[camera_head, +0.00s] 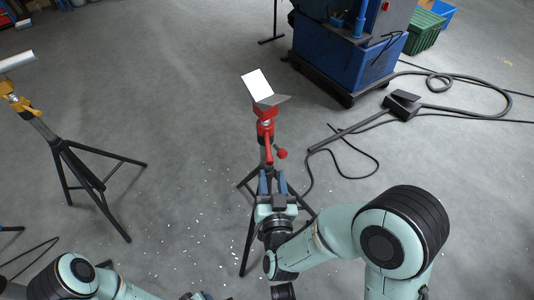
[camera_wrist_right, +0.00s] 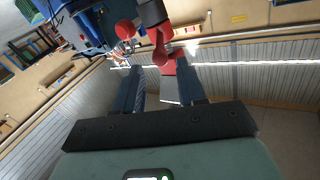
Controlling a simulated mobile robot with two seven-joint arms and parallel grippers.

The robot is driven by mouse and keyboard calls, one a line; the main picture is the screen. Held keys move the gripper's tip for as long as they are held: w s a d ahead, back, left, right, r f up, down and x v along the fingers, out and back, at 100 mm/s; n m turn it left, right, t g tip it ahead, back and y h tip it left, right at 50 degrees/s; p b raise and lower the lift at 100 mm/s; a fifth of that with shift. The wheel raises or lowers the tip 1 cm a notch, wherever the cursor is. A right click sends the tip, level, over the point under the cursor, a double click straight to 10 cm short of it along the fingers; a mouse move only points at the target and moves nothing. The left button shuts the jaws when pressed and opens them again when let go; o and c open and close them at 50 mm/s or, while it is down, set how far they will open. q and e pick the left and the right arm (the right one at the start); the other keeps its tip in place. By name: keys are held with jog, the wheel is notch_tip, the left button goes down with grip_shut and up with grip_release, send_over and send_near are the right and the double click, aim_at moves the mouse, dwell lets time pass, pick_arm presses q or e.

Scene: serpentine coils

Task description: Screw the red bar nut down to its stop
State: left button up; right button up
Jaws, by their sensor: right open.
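The red bar nut (camera_head: 268,146) sits on the upper post of a black tripod stand, just under its red head (camera_head: 264,112) with the angled grey plate. A red ball end of its bar sticks out to the right. My right gripper (camera_head: 271,176) has blue fingers, is open, and stands just below the nut, pointing up at it. In the right wrist view the fingers (camera_wrist_right: 160,88) are spread apart, with red parts and two red balls (camera_wrist_right: 125,29) beyond them. I see no contact.
A second tripod stand with a yellow collar (camera_head: 20,104) stands at left. A blue machine (camera_head: 340,62) stands at the back right. Black cables and a foot pedal (camera_head: 402,104) lie on the floor at right. Pale chips litter the floor around the tripod legs (camera_head: 246,240).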

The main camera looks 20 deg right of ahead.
send_near(266, 134)
jog(key=w, duration=0.3)
jog(key=w+d, duration=0.1)
jog(key=shift+w+f+b, duration=0.3)
jog(key=shift+w+b, duration=0.05)
jog(key=shift+w, duration=0.05)
grip_shut()
